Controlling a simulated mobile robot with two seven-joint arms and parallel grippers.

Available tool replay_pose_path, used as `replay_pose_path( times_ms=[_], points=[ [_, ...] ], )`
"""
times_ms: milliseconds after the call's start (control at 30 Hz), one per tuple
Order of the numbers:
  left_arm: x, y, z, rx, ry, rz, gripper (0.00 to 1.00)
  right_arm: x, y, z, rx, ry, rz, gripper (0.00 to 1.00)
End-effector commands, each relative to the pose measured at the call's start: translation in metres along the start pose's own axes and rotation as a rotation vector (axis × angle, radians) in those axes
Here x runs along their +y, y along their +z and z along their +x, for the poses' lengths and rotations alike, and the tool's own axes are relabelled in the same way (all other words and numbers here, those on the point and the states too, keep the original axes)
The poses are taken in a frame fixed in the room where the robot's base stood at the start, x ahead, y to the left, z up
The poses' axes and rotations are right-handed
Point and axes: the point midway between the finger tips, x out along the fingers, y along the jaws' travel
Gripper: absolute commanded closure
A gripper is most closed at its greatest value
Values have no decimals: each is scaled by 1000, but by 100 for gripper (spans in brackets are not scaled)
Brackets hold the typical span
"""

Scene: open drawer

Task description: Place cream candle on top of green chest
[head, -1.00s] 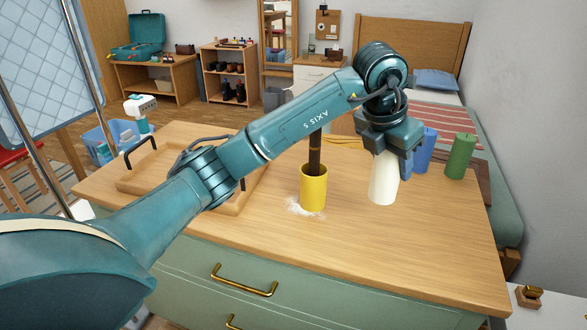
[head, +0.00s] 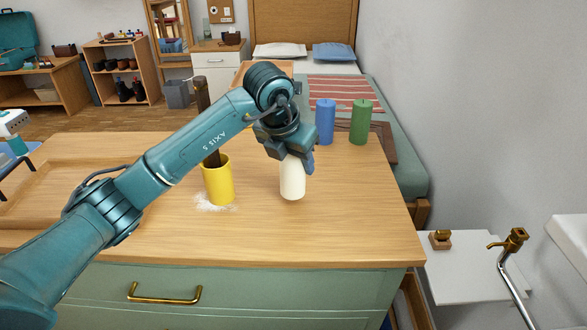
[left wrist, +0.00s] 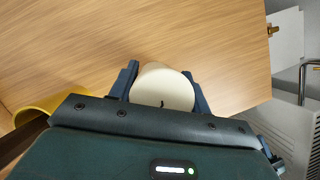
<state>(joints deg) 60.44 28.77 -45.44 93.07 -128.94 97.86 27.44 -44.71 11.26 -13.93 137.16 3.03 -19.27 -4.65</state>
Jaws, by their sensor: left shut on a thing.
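The cream candle (head: 292,178) is a pale, upright cylinder. My left gripper (head: 289,153) is shut on its upper part from above. The left wrist view shows the candle's round top with a dark wick (left wrist: 162,88) between the two fingers of the left gripper (left wrist: 165,88). The green chest (head: 250,286) stands in front of me, with green drawer fronts, a brass handle and a wooden top. The candle is over the right part of that top; I cannot tell whether its base touches. My right gripper is not in view.
A yellow cup (head: 218,182) with a dark stick and white powder stands left of the candle. A blue candle (head: 325,122) and a green candle (head: 361,122) stand behind. A wooden tray (head: 50,185) lies left. The top's front right is clear.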

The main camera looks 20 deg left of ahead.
Motion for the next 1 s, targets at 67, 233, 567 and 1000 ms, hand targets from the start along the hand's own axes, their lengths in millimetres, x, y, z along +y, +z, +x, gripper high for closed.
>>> replay_pose_path(
  times_ms=[67,233,567,1000],
  points=[
    [0,-6,13,1,-1,0,82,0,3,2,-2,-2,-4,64],
    [0,-8,20,-2,0,1,82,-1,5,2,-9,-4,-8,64],
    [0,-9,22,0,0,1,46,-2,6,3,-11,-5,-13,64],
    [0,-9,21,0,0,1,31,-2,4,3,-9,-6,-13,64]
  ],
)
